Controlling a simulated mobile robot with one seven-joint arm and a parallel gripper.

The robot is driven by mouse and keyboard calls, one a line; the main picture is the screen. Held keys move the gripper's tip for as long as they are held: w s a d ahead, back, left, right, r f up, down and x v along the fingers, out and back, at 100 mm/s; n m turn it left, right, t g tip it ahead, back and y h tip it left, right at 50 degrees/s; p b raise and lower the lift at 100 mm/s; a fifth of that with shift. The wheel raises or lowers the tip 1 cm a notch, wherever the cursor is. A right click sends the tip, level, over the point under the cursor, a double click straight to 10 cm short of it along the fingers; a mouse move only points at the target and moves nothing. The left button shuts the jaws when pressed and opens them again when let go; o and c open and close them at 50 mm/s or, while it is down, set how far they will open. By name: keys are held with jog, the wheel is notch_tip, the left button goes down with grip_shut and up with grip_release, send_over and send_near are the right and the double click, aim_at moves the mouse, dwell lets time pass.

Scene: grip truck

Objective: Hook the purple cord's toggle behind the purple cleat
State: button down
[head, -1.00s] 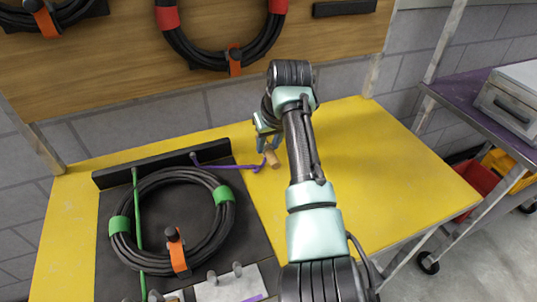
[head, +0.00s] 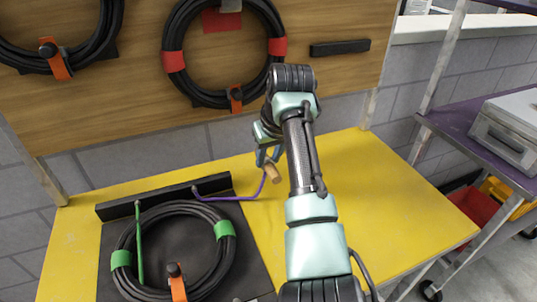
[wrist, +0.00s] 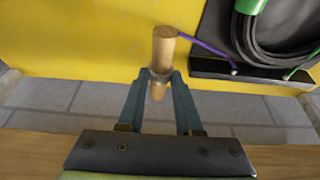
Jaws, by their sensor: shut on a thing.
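My gripper (head: 268,158) is shut on the wooden toggle (head: 272,173) of the purple cord (head: 236,198), above the yellow table. In the wrist view the toggle (wrist: 163,52) stands lengthwise between the fingertips (wrist: 160,77). The purple cord (wrist: 204,45) runs from the toggle to an anchor on the black bar (wrist: 256,72) behind the coil. In the head view the cord sags from the toggle to that bar (head: 165,196). The purple cleat does not show in either current view.
A black cable coil (head: 175,255) with green bands lies on a dark mat, with a green cord (head: 139,245) across its left side. Other coils hang on the wooden board (head: 137,85) behind. The yellow table (head: 390,185) is clear right of my arm.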

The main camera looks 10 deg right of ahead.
notch_tip(320, 180, down, 2)
dwell(0.4)
jog(key=shift+s+a+r+n+p, duration=0.2)
jog(key=shift+s+n+p, duration=0.25)
jog(key=shift+p, duration=0.25)
jog(key=s+a+n+g+y+p, duration=0.1)
jog(key=s+a+n+g+p, duration=0.1)
jog(key=s+n+p, duration=0.3)
jog(key=s+a+n+g+y+p, duration=0.2)
jog(key=s+n+p, duration=0.3)
jog(key=s+n, duration=0.7)
jog(key=shift+s+a+f+g+p, duration=0.15)
jog(key=shift+s+a+g+p, duration=0.2)
jog(key=shift+s+a+g, duration=0.4)
jog(key=shift+w+a, duration=0.1)
jog(key=shift+w, duration=0.05)
